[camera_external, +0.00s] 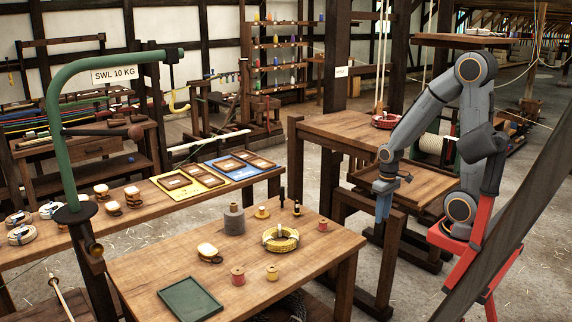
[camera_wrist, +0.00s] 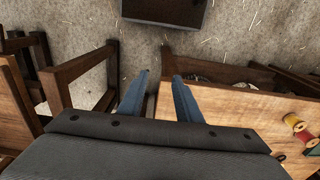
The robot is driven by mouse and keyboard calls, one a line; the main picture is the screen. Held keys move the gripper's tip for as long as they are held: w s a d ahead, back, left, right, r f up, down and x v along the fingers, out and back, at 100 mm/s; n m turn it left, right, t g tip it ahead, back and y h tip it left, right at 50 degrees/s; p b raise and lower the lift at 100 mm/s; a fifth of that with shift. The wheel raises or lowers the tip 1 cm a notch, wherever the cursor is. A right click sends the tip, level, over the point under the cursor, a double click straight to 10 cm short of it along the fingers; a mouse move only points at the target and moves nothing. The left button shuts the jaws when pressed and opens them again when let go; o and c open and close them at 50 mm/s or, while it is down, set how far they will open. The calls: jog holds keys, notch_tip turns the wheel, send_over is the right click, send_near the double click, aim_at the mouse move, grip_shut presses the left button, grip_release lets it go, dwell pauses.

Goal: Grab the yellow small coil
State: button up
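The yellow small coil (camera_external: 281,238) lies flat on the front wooden table, towards its far right part, in the external view. It is not seen in the wrist view. My gripper (camera_external: 383,212) hangs pointing down to the right of that table, apart from the coil and higher than the tabletop. In the wrist view my gripper (camera_wrist: 160,76) shows two blue fingers spread apart with nothing between them.
The front table (camera_external: 150,262) also holds a grey spool (camera_external: 234,220), a red spool (camera_external: 238,276), a green tray (camera_external: 190,300) and a toast-like item (camera_external: 208,251). A red coil (camera_external: 386,121) lies on the back table.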

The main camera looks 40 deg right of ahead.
jog(key=o, duration=0.3)
jog(key=n+p, duration=0.4)
jog(key=n, duration=0.4)
send_over(278, 242)
jog(key=shift+s+a+f, duration=0.1)
jog(key=shift+s+f, duration=0.1)
jog(key=shift+f, duration=0.4)
jog(key=shift+s+a+f, duration=0.1)
jog(key=shift+s+f, duration=0.05)
jog(key=shift+f, duration=0.4)
jog(key=shift+w+d+f+p, duration=0.15)
jog(key=shift+f+p, duration=0.45)
jog(key=shift+f, duration=1.3)
jog(key=shift+w+d+f+p, duration=0.15)
jog(key=shift+f+p, duration=0.4)
jog(key=shift+f, duration=1.35)
jog(key=shift+a, duration=0.1)
grip_shut()
